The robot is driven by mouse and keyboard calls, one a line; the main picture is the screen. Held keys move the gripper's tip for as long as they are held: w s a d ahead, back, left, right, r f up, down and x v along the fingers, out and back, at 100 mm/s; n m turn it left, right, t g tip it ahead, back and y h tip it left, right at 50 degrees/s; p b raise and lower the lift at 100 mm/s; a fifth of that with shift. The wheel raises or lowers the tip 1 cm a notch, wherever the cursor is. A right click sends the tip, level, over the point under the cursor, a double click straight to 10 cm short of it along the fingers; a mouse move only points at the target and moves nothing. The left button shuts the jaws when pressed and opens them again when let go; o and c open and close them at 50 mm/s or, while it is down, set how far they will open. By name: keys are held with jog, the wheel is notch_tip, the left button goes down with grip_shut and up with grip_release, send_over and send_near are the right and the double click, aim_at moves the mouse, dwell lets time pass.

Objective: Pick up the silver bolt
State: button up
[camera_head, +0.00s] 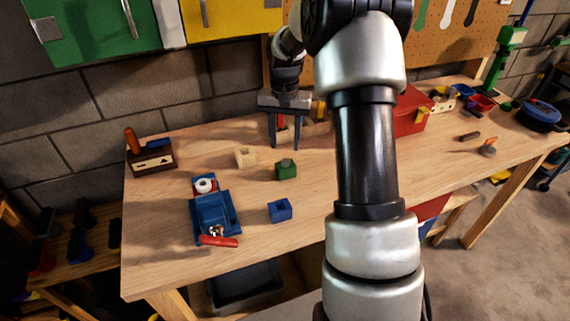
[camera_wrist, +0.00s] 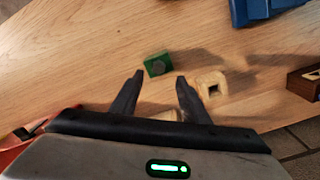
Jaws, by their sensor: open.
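I cannot make out a silver bolt for certain. A small green block (camera_head: 287,173) on the bench has a round greyish top that could be a bolt head. The green block also shows in the wrist view (camera_wrist: 157,65), just beyond the fingertips. Small shiny bits (camera_head: 214,231) lie at the front of a blue vise-like piece (camera_head: 232,212), too small to name. My gripper (camera_head: 285,147) is open and empty above the bench, pointing down behind the green block. Its two fingers (camera_wrist: 160,77) are apart in the wrist view.
A pale wooden block with a hole (camera_head: 246,157) sits left of the green block. A blue block (camera_head: 279,211) stands in front. A brown tool holder (camera_head: 153,159) is at the left, a red toolbox (camera_head: 410,112) at the right. Bare bench (camera_head: 315,190) lies around the green block.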

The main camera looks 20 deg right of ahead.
aim_at(286, 160)
jog(key=shift+d+f, duration=0.15)
jog(key=shift+f, duration=2.9)
grip_shut()
